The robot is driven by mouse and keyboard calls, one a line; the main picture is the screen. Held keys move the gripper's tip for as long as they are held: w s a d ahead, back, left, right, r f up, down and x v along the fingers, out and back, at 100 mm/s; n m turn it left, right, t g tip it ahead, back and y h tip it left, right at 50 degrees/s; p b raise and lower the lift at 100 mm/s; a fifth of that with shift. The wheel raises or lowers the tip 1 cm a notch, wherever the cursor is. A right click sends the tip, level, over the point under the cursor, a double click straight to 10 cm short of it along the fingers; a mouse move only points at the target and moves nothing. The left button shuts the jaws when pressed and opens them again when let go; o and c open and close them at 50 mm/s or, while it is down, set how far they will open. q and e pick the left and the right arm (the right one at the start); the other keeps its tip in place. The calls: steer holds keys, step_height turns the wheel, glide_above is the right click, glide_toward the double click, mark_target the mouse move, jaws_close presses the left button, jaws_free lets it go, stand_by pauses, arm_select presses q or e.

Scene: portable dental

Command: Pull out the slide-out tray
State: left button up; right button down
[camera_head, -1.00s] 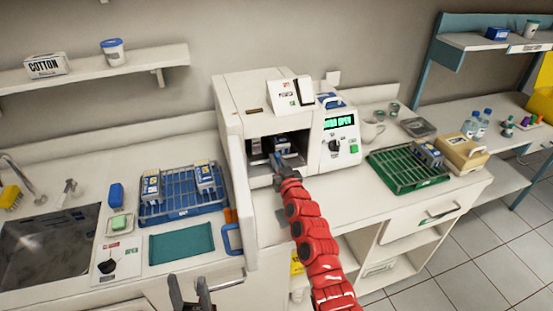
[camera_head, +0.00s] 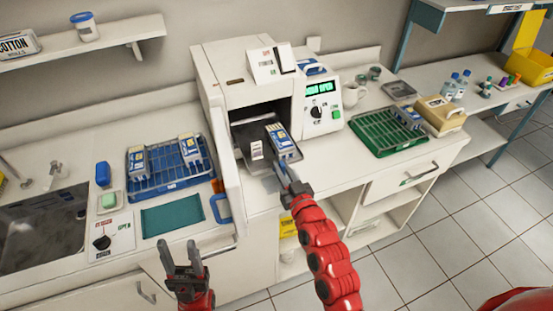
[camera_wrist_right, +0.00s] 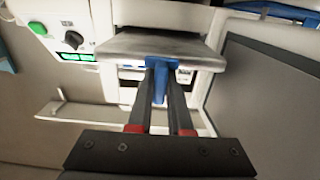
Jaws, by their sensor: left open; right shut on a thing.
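The white machine (camera_head: 262,97) has its door swung open to the left and a dark chamber. The grey slide-out tray (camera_head: 262,165) sticks out of the chamber front, with a blue-and-white cassette (camera_head: 281,142) and a white labelled item (camera_head: 257,149) on it. The tray also shows in the right wrist view (camera_wrist_right: 160,46), with a blue handle (camera_wrist_right: 161,66) on its front edge. My right gripper (camera_head: 289,178) is shut on this handle; its fingers (camera_wrist_right: 160,85) show in the wrist view. My left gripper (camera_head: 184,254) is open and empty, low in front of the counter.
A blue rack (camera_head: 165,182) with cassettes stands left of the machine behind a teal mat (camera_head: 172,216). A green rack (camera_head: 378,142) and a tan box (camera_head: 436,115) stand at right. The open door (camera_head: 222,165) borders the tray's left side.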

steer(key=shift+s+d, duration=0.15)
steer(key=shift+s, duration=0.3)
steer(key=c, duration=0.8)
jaws_free()
steer(key=shift+c, duration=0.2)
steer(key=v, duration=1.7)
steer(key=shift+s, duration=0.15)
steer(key=shift+d+r, duration=0.1)
